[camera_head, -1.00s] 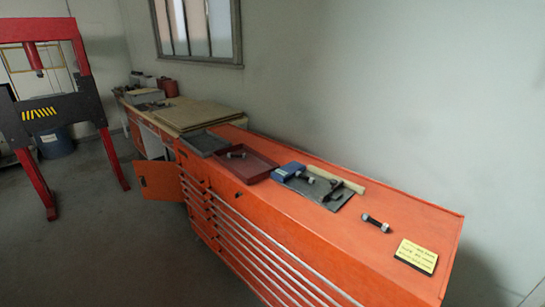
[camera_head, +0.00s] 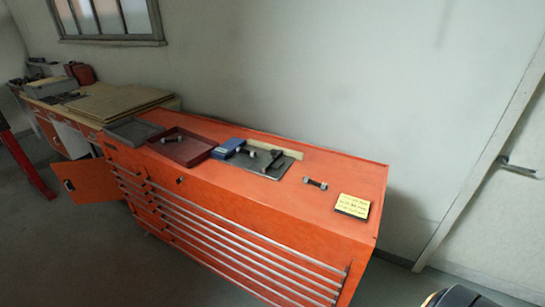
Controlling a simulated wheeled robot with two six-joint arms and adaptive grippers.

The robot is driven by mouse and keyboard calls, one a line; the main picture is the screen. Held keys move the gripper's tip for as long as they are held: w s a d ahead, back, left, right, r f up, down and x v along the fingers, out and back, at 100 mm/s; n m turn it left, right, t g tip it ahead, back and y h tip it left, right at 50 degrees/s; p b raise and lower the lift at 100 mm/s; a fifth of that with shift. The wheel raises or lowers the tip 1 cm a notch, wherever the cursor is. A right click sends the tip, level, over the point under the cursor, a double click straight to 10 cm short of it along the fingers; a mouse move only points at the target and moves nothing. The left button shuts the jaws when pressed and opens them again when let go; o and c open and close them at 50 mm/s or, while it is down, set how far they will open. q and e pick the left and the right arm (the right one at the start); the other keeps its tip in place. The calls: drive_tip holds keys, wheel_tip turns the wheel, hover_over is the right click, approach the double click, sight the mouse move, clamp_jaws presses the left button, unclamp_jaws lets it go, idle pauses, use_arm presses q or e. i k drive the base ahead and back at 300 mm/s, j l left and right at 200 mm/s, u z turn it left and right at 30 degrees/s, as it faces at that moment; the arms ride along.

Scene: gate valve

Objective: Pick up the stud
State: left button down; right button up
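A dark stud (camera_head: 315,183) with a pale nut at each end lies on the bare orange top of the tool cabinet (camera_head: 230,205), between the grey plate and the yellow note. A similar stud (camera_head: 172,139) lies in the dark red tray (camera_head: 192,155). Another small bolt-like piece (camera_head: 252,152) lies by the blue block and grey plate; its details are too small to tell. Neither of my grippers is in view.
A grey plate (camera_head: 262,168) with dark tools, a blue block (camera_head: 228,148) and a yellow note (camera_head: 352,206) share the cabinet top. A grey tray (camera_head: 132,131) is at its left end. An open cabinet door (camera_head: 88,182) juts out at left. A wall stands behind.

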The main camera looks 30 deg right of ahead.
sight(240, 149)
drive_tip(key=z, duration=1.75)
drive_tip(key=j, duration=0.35)
drive_tip(key=i+j+u, duration=0.1)
drive_tip(key=j, duration=0.25)
drive_tip(key=i+j, duration=0.1)
drive_tip(key=j, duration=0.25)
drive_tip(key=u, duration=0.05)
